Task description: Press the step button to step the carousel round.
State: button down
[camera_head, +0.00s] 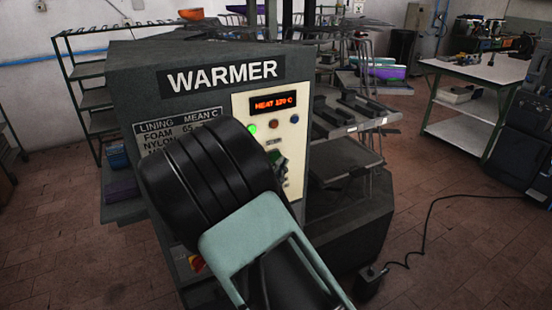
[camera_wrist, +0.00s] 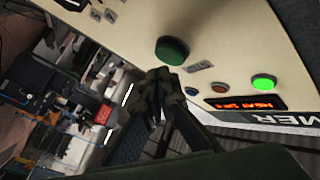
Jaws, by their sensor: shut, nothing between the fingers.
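The WARMER cabinet (camera_head: 135,85) has a cream control panel (camera_head: 243,102) facing me. In the wrist view a large round green button (camera_wrist: 172,50) sits on that panel beside a small label I cannot read clearly. My gripper (camera_wrist: 165,80) is shut and empty, its dark fingertips close to the button's lower edge. I cannot tell whether they touch it. In the head view my gripper (camera_head: 281,165) is at the panel's lower half and my arm hides much of the cabinet front. Dark plates, perhaps the carousel (camera_head: 350,125), stand at the cabinet's right side.
The panel also carries a lit green lamp (camera_wrist: 263,82), an orange-brown one (camera_wrist: 219,89) and a red-lettered display (camera_head: 273,102). A lining chart (camera_head: 165,128) is left of the panel. A workbench (camera_head: 480,70) stands at the right. A cable (camera_head: 425,225) lies on the open brick floor.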

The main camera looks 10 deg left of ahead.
jog(key=shift+w+a, duration=0.1)
dwell(0.4)
jog(key=shift+w+a+b, duration=0.15)
jog(key=shift+w+b, duration=0.1)
jog(key=shift+b, duration=0.2)
